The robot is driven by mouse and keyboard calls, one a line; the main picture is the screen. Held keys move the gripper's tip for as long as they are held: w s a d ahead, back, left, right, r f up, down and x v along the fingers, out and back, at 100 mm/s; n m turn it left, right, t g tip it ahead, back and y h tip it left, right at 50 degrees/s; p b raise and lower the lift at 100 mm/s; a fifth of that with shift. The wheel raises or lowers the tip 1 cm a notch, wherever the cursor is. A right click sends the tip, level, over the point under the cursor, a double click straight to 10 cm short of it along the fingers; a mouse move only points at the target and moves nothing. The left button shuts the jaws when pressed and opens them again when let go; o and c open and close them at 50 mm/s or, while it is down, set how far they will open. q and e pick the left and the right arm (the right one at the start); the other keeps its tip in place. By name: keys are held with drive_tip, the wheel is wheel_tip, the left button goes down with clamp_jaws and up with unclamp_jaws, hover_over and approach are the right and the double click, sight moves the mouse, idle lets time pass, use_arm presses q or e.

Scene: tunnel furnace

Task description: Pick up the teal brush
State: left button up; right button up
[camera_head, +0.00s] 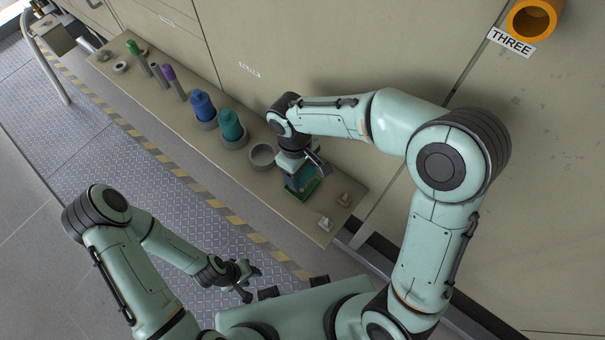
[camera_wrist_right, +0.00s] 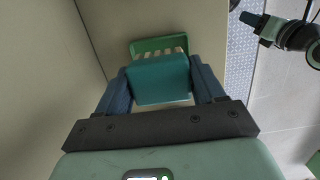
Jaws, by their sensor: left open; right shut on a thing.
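The teal brush (camera_wrist_right: 160,82) is a teal block between the two blue fingers of my right gripper (camera_wrist_right: 161,76) in the right wrist view. The gripper is shut on it. Just beyond it shows a green holder (camera_wrist_right: 140,47) with pale slats. In the head view my right gripper (camera_head: 303,172) reaches down at the right end of the shelf, over the green holder (camera_head: 302,193); the brush is mostly hidden there. Whether brush and holder still touch is hard to tell. My left gripper (camera_head: 251,284) is open and empty over the floor, away from the shelf.
The beige shelf (camera_head: 345,183) runs along the wall. On it stand a grey ring holder (camera_head: 262,154), a teal bottle (camera_head: 231,124), a blue bottle (camera_head: 203,105), a purple-topped tool (camera_head: 170,75) and small pale pieces (camera_head: 325,224) near its right end. An orange pipe (camera_head: 533,18) juts from the wall.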

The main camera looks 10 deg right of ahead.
use_arm(q)
drive_tip(key=w+r+p, duration=0.2)
drive_tip(key=r, duration=0.1)
drive_tip(key=shift+w, duration=0.35)
use_arm(e)
wheel_tip(320, 180, up, 17)
drive_tip(key=shift+f, duration=0.1)
use_arm(q)
drive_tip(key=shift+f, duration=0.1)
use_arm(e)
drive_tip(key=shift+o, duration=0.8)
